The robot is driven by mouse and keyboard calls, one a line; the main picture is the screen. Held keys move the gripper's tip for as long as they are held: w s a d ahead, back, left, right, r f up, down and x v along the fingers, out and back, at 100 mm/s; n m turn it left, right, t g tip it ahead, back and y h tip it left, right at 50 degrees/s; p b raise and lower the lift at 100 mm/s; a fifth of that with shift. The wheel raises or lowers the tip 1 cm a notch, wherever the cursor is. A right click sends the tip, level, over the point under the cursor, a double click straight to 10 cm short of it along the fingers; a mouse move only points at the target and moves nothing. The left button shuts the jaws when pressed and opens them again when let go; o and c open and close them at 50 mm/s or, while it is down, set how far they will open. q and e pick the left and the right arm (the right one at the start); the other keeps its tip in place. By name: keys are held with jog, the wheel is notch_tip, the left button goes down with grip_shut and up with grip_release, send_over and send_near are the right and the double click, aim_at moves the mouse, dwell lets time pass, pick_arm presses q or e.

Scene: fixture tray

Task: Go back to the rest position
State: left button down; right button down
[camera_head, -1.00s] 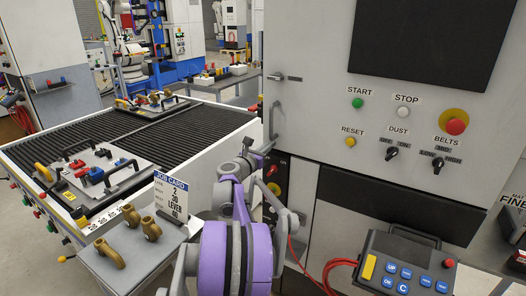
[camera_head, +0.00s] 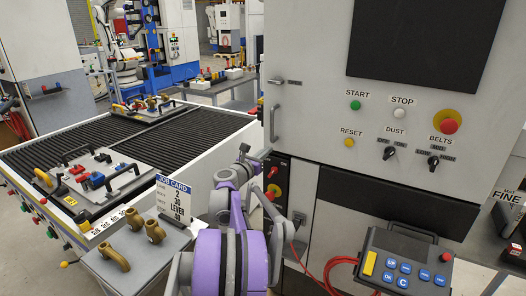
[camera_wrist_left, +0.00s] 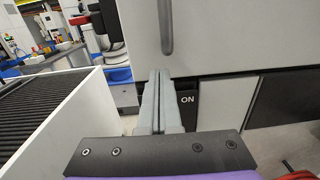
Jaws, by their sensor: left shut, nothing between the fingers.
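My left gripper (camera_head: 264,153) is shut and empty in front of the machine's lower left side, near the vertical door handle (camera_head: 273,123). Its purple arm rises from the bottom of the head view. In the left wrist view the two grey fingers (camera_wrist_left: 161,98) lie together with nothing between them, below a bar handle (camera_wrist_left: 166,28) and beside the "ON" label. I cannot tell whether the fingertips touch the machine. My right gripper is not in view.
The machine panel (camera_head: 395,75) with buttons and knobs fills the right. A pendant (camera_head: 405,262) hangs below it. A fixture tray (camera_head: 120,187) sits on the roller conveyor (camera_head: 45,155).

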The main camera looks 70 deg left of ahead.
pick_arm(q)
jog(key=b+v, duration=0.1)
jog(key=v, duration=1)
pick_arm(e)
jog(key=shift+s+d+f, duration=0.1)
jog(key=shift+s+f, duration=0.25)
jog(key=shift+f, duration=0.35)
pick_arm(q)
jog(key=shift+w, duration=0.15)
